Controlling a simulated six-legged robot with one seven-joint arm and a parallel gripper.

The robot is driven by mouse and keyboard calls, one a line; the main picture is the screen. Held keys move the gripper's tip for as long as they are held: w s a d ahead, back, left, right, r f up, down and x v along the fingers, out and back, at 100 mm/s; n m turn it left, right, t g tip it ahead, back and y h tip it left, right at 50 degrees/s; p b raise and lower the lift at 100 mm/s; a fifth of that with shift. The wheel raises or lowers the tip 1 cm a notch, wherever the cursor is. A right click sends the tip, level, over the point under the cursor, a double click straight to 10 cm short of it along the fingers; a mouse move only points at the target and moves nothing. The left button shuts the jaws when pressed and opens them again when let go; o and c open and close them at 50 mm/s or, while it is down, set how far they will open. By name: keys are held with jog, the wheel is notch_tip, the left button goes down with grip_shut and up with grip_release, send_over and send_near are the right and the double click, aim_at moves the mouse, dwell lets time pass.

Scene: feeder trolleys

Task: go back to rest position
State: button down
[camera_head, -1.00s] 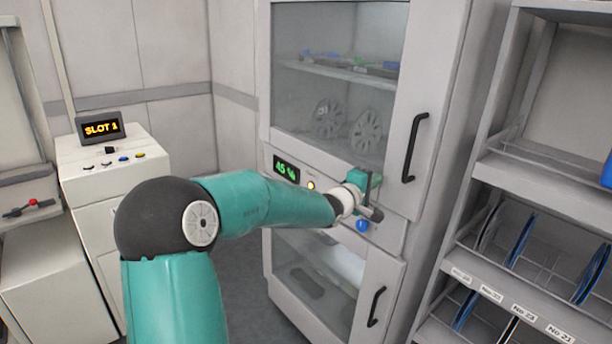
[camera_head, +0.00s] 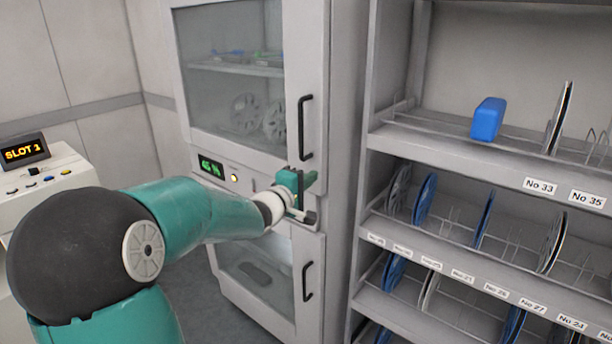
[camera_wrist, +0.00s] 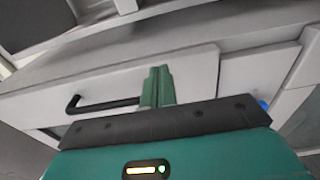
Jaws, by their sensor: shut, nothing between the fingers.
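My gripper (camera_head: 306,181) is at the end of my teal arm, in front of the grey cabinet (camera_head: 340,110) in the head view. In the wrist view its two green fingers (camera_wrist: 157,86) are together with nothing between them. The cabinet front and a black handle (camera_wrist: 103,104) show behind the fingers there. The head view cannot tell me whether the gripper touches the cabinet.
The cabinet's upper door handle (camera_head: 305,127) and lower door handle (camera_head: 308,281) are close to my gripper. A reel shelf (camera_head: 400,140) with a blue box (camera_head: 488,119) stands at right. A console with a SLOT 1 display (camera_head: 25,151) is at left.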

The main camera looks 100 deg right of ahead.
jog(key=w+a+f+t+y, duration=0.1)
jog(key=w+a+f+t, duration=0.15)
jog(key=w+a, duration=0.7)
jog(key=w+a+f+t+y, duration=0.15)
jog(key=w+a+t, duration=0.3)
jog(key=w, duration=1.05)
jog(key=w+a+f+t+y, duration=0.25)
jog(key=w+a, duration=0.45)
jog(key=w, duration=0.6)
jog(key=w+a+n+t+y, duration=0.25)
jog(key=w+a, duration=0.25)
jog(key=a, duration=0.5)
jog(key=w+a+n+t+y, duration=0.15)
jog(key=w+a+t, duration=0.3)
jog(key=a, duration=0.65)
jog(key=a+n+t+y, duration=0.1)
jog(key=a+n+y, duration=0.3)
jog(key=a, duration=1.4)
jog(key=shift+r+n, duration=0.3)
jog(key=shift+d, duration=0.2)
